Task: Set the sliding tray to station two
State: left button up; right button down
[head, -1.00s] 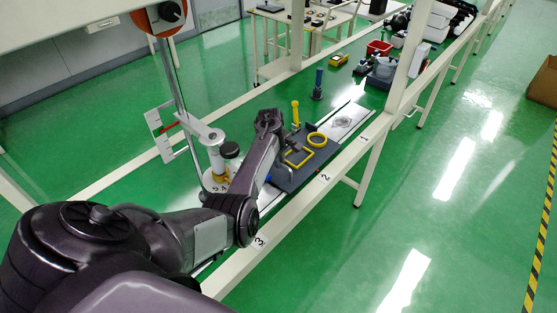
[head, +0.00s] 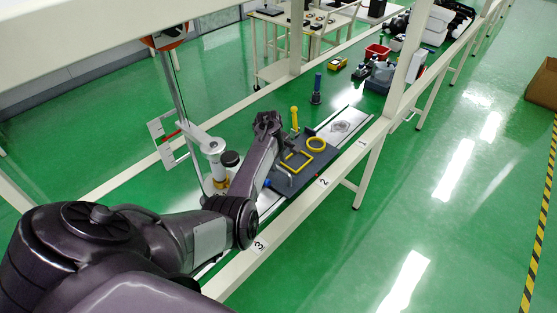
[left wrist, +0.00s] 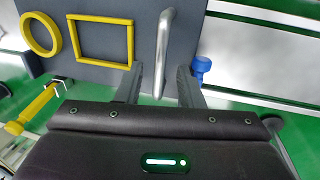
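The sliding tray (head: 293,186) is a dark grey plate on a pale rail, with a yellow ring (head: 316,144) and a yellow rectangle (head: 295,163) on it. It lies behind the number 2 label (head: 323,181) on the front beam. The left wrist view shows the tray (left wrist: 90,15) and its silver bar handle (left wrist: 163,45). My left gripper (left wrist: 160,85) is open, its two fingers apart with the handle's near end between them. I cannot tell whether either finger touches it. In the head view the fingertips are hidden behind my arm. My right gripper is out of view.
Labels 1 (head: 361,142) and 3 (head: 259,246) mark the same beam. A yellow post (head: 294,119) and a blue post (head: 316,90) stand behind the tray. A blue knob (left wrist: 200,66) sits beside the handle.

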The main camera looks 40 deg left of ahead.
pick_arm(q)
notch_tip(320, 180, up, 10)
jog(key=s+p, duration=0.2)
jog(key=p, duration=0.5)
jog(key=shift+f, duration=0.15)
jog(key=shift+a, duration=0.1)
